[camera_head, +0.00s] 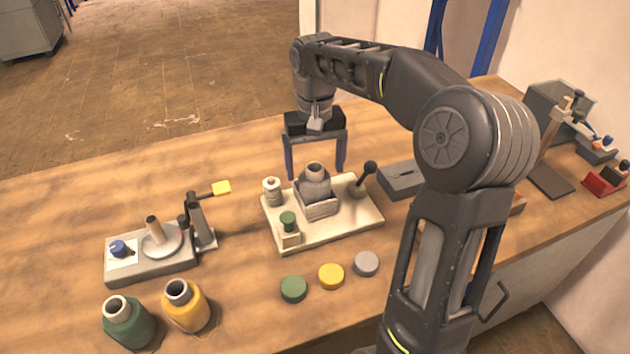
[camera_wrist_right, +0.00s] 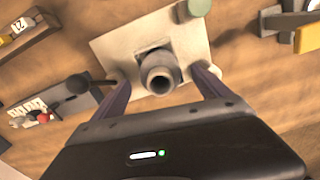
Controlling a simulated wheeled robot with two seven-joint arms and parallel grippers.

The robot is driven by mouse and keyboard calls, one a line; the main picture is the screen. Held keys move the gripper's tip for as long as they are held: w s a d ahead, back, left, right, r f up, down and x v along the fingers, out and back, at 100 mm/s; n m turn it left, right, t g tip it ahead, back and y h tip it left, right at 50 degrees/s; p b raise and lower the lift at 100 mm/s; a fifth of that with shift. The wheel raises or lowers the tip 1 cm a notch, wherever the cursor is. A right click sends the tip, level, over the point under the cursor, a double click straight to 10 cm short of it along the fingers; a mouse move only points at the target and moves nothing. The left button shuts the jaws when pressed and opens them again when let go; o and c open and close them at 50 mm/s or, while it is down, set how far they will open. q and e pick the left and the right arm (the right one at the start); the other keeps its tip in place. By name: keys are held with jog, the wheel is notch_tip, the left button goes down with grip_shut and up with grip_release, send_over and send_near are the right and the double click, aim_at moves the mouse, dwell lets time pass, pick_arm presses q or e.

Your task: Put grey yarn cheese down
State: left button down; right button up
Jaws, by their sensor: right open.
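In the wrist view the right gripper (camera_wrist_right: 162,82) has one finger on each side of the cheese, with visible gaps. My left gripper is not in view.
Green (camera_head: 128,322) and yellow (camera_head: 186,306) yarn cheeses stand at front left, near a winding device (camera_head: 155,258). Green, yellow and grey discs (camera_head: 366,263) lie in front. The back left table is clear.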

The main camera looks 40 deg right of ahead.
notch_tip(320, 180, up, 5)
jog(key=shift+f+p, duration=0.1)
jog(key=shift+p, duration=0.65)
